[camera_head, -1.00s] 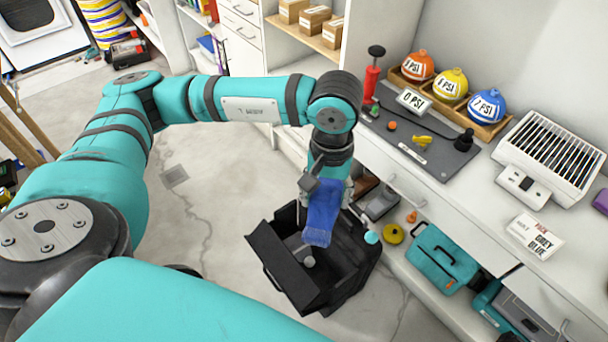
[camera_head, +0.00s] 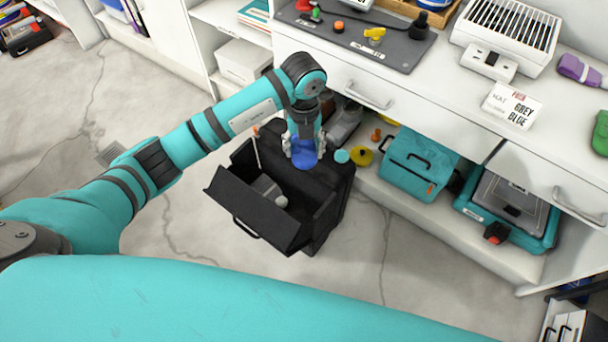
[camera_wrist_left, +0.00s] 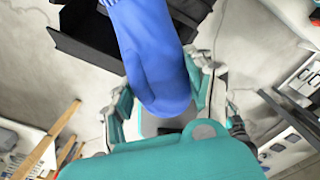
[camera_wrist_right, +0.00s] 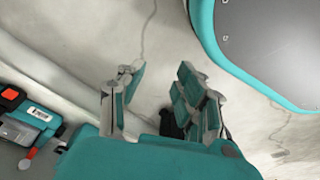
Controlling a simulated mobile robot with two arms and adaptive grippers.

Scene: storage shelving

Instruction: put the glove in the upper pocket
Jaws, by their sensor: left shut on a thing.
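A blue glove (camera_head: 304,153) is in my left gripper (camera_head: 305,141), which is shut on it above the back part of a black tool bag (camera_head: 325,178). In the left wrist view the glove (camera_wrist_left: 150,55) stretches away from between the fingers (camera_wrist_left: 165,92) towards the bag, at the top. The bag stands on the floor with its front compartment (camera_head: 262,213) open and tilted outward. A grey-white item lies inside it. I cannot tell which part is the upper pocket. My right gripper (camera_wrist_right: 160,88) shows only in its wrist view, its fingers apart and nothing between them.
A white workbench (camera_head: 430,95) with drawers runs along the right. Its lower shelf holds a teal case (camera_head: 420,165), a yellow round item (camera_head: 362,157) and another teal box (camera_head: 505,205). The concrete floor left of and in front of the bag is clear.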

